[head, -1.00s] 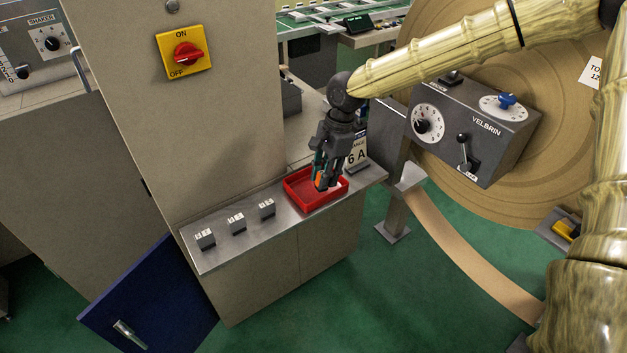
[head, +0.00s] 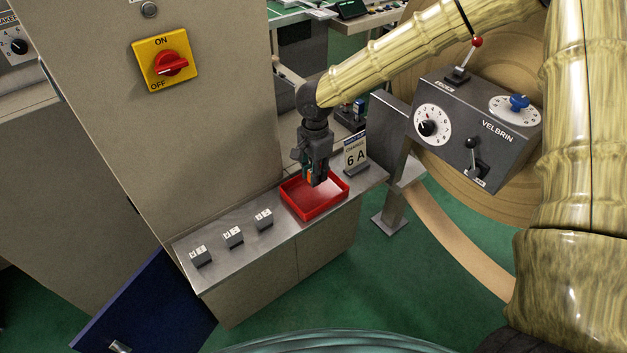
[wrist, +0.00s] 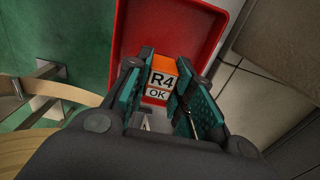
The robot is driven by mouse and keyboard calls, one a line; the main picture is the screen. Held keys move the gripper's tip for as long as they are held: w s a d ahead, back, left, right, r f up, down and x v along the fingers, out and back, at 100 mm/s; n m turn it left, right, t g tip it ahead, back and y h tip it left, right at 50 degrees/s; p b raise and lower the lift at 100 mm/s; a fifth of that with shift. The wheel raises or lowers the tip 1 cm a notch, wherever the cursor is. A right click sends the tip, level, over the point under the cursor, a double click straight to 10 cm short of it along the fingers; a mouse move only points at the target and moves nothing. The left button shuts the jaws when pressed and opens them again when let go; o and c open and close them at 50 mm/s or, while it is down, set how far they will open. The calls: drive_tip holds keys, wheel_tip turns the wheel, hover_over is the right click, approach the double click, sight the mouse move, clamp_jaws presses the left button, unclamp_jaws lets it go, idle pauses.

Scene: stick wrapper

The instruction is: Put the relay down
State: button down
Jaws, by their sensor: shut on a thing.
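My gripper (head: 316,182) points down over the red tray (head: 328,207) on the metal counter. It is shut on the relay, and only a small part of the relay shows between the fingers in the head view. In the wrist view the relay (wrist: 162,80) has an orange label reading R4 and a white label reading OK. It sits between the teal finger pads (wrist: 165,100). The red tray (wrist: 200,25) lies behind it there. I cannot tell whether the relay touches the tray floor.
Several small grey blocks with white tops (head: 233,236) stand in a row left of the tray. A "6 A" sign (head: 355,155) stands just behind the tray on the right. A tall cabinet with a red switch (head: 171,64) rises at the left. The VELBRIN control box (head: 440,150) is at the right.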

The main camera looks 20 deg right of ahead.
drive_tip(key=shift+s+f, duration=0.15)
drive_tip(key=shift+f, duration=0.3)
drive_tip(key=shift+f+p, duration=0.65)
drive_tip(key=shift+f, duration=1.05)
drive_tip(key=c, duration=1.2)
unclamp_jaws()
drive_tip(key=shift+c, duration=0.2)
drive_tip(key=shift+r, duration=0.15)
drive_tip(key=shift+r+b, duration=1.9)
drive_tip(key=shift+r, duration=4)
drive_tip(key=shift+a, duration=0.1)
